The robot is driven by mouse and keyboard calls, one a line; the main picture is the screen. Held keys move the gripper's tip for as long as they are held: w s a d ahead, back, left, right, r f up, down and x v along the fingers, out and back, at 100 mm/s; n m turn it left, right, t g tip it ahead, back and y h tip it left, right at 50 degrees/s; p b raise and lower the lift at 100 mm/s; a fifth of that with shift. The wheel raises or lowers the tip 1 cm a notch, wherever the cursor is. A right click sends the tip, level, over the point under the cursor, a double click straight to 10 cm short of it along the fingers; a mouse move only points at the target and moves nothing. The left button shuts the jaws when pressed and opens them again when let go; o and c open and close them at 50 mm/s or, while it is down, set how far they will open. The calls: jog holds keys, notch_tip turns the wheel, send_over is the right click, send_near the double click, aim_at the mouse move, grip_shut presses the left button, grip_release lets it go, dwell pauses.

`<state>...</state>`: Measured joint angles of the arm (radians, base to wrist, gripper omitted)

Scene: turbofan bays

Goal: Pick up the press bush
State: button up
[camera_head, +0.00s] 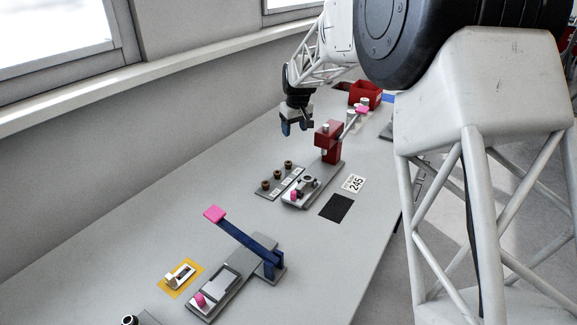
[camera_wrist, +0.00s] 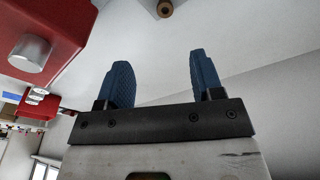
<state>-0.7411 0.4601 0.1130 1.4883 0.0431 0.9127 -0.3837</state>
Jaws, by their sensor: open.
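Three small brown bushes stand in a row on a grey plate (camera_head: 283,186) with white labels: a near one (camera_head: 265,186), a middle one (camera_head: 277,175) and a far one (camera_head: 288,164). I cannot tell by sight which one is the press bush. My gripper (camera_head: 294,129) is open and empty, above the table and beyond the row. In the wrist view my gripper (camera_wrist: 160,68) shows two blue fingers spread apart with nothing between them. One brown ring-shaped bush (camera_wrist: 165,8) shows at the top edge there, ahead of the fingertips and partly cut off.
A black mat (camera_head: 337,207), a 245 sign (camera_head: 354,184) and a blue-lever fixture (camera_head: 270,262) lie nearer.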

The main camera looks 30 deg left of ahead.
jog(key=n, duration=0.1)
send_over(288, 162)
jog(key=s+a, duration=0.2)
notch_tip(288, 162, down, 5)
jog(key=f, duration=0.1)
jog(key=w+d+f+n+h, duration=0.1)
jog(key=f+g, duration=0.1)
jog(key=shift+w+d, duration=0.4)
jog(key=shift+d+f+h, duration=0.1)
jog(key=shift+d+h, duration=0.05)
jog(key=shift+h, duration=0.15)
jog(key=shift+f, duration=0.1)
jog(key=shift+f, duration=1.2)
jog(key=shift+f, duration=0.1)
jog(key=shift+f, duration=2.5)
